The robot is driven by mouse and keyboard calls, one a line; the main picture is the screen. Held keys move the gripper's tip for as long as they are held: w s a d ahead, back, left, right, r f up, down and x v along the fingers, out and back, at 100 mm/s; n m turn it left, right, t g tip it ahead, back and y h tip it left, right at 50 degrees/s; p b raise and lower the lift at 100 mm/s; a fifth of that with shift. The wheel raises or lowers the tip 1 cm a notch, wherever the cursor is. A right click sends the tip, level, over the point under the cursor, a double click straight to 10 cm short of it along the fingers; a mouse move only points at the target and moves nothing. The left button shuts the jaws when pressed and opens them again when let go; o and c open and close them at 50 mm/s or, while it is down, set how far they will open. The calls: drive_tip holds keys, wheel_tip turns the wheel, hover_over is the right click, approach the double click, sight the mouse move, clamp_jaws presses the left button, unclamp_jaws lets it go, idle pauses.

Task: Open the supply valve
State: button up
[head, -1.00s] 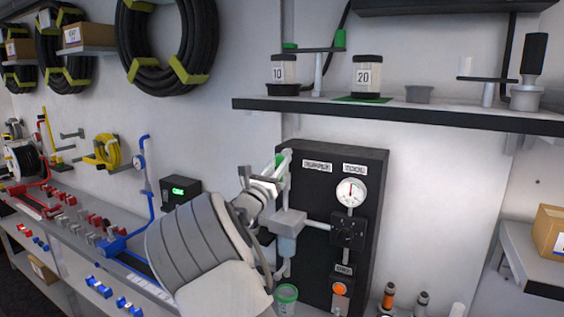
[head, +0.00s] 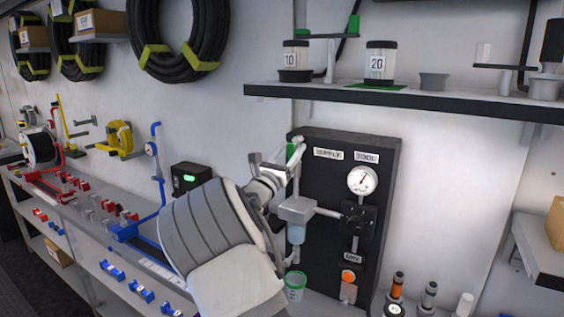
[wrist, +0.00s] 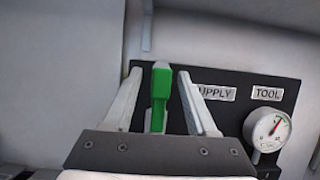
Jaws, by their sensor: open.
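The supply valve has a green handle (wrist: 160,95), which stands upright beside the SUPPLY label (wrist: 214,92). In the wrist view the handle is between the two open fingers of my gripper (wrist: 160,100), with a gap on each side. In the head view the green handle (head: 292,151) shows in part at the upper left of the black panel (head: 322,228), and my gripper (head: 276,166) is at it. The fingers hold nothing.
The panel also carries a round gauge (head: 362,180), a black knob (head: 358,218) and an orange button (head: 348,276). A shelf (head: 420,104) with jars juts out above the panel. A black box (head: 189,178) is left of my arm.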

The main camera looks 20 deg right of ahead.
drive_tip(key=b+v, duration=0.2)
drive_tip(key=v, duration=1.5)
drive_tip(key=shift+f+b, duration=0.15)
drive_tip(key=shift+b, duration=0.25)
drive_tip(key=s+d+f+m+g+y, duration=0.2)
drive_tip(key=s+d+f+m+g, duration=0.1)
drive_tip(key=s+d+m+g, duration=0.45)
drive_tip(key=s+d+f+m+g+y, duration=0.2)
drive_tip(key=s+d+f+m+g, duration=0.25)
drive_tip(key=s+d+m, duration=0.45)
drive_tip(key=s+a+f+m+g+y, duration=0.1)
drive_tip(key=s+a+m+y, duration=0.15)
drive_tip(key=s, duration=0.25)
drive_tip(key=s+a+f+m+g+y, duration=0.1)
drive_tip(key=s+a+y, duration=0.15)
drive_tip(key=s, duration=0.35)
drive_tip(key=s+a+r+m+t+y, duration=0.1)
drive_tip(key=s+a+m+t+y, duration=0.2)
drive_tip(key=s+a+m+y, duration=0.3)
drive_tip(key=a, duration=0.3)
drive_tip(key=shift+s+r+m+t, duration=0.3)
drive_tip(key=shift+r+m, duration=0.05)
drive_tip(key=shift+m, duration=0.05)
drive_tip(key=shift+s+a+r+y, duration=0.1)
drive_tip(key=shift+s+a+y, duration=0.05)
drive_tip(key=shift+a+y, duration=0.25)
drive_tip(key=shift+c, duration=0.6)
drive_tip(key=shift+d+m, duration=0.2)
drive_tip(key=shift+m, duration=0.1)
